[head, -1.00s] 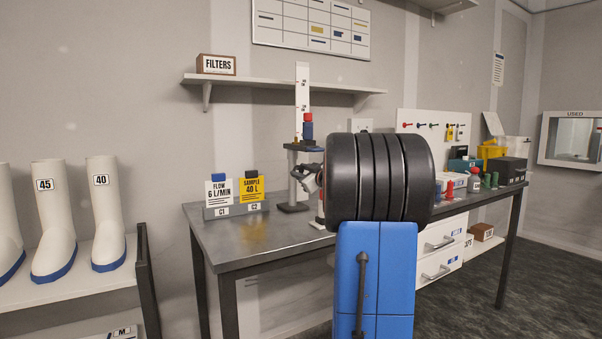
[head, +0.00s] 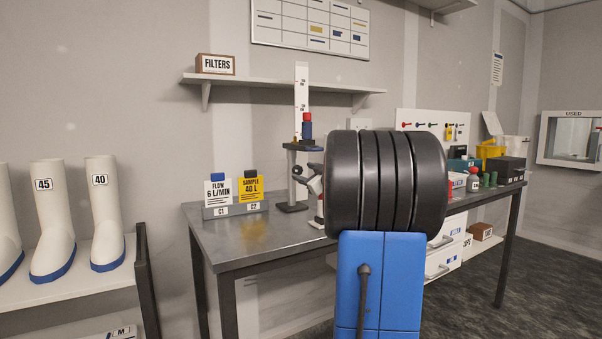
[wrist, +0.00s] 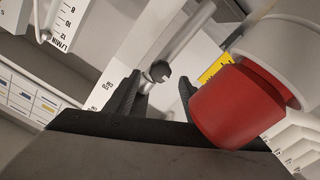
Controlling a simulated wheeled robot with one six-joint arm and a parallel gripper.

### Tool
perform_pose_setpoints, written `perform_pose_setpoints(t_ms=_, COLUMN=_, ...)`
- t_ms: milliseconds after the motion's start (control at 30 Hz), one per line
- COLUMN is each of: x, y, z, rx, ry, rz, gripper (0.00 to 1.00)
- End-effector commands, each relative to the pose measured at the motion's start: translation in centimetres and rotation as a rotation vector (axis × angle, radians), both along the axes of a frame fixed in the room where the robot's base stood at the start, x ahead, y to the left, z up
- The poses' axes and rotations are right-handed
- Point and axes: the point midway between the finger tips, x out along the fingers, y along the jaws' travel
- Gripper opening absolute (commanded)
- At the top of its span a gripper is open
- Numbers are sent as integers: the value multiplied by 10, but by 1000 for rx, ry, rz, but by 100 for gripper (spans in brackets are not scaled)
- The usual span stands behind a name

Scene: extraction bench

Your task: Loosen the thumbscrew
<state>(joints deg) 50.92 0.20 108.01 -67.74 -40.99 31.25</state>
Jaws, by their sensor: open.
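In the wrist view a small dark knob (wrist: 160,70), which looks like the thumbscrew, sits at the end of a grey rod. My gripper (wrist: 158,82) is open, with one finger to each side of the knob in the picture. I cannot tell whether either finger touches it. In the head view the stand (head: 292,206) with its upright white scale is on the bench, and my gripper (head: 301,174) is just right of its post, partly hidden by my arm. The thumbscrew is not clear there.
A large red cap (wrist: 235,105) is close to my gripper's right side in the wrist view. On the bench (head: 240,240), the flow and sample cards (head: 234,192) stand left of the stand. A wall shelf (head: 270,83) is above. The bench's front left is clear.

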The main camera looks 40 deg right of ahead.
Motion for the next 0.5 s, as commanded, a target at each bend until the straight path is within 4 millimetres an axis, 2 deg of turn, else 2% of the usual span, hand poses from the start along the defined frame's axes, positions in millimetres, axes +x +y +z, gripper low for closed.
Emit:
perform_pose_setpoints(t_ms=100, x=-25, y=5, z=1, rx=-2, ry=0, rz=-2, gripper=49)
perform_pose_setpoints(t_ms=500, x=-100, y=23, z=0, rx=-1, ry=0, rz=-3, gripper=49)
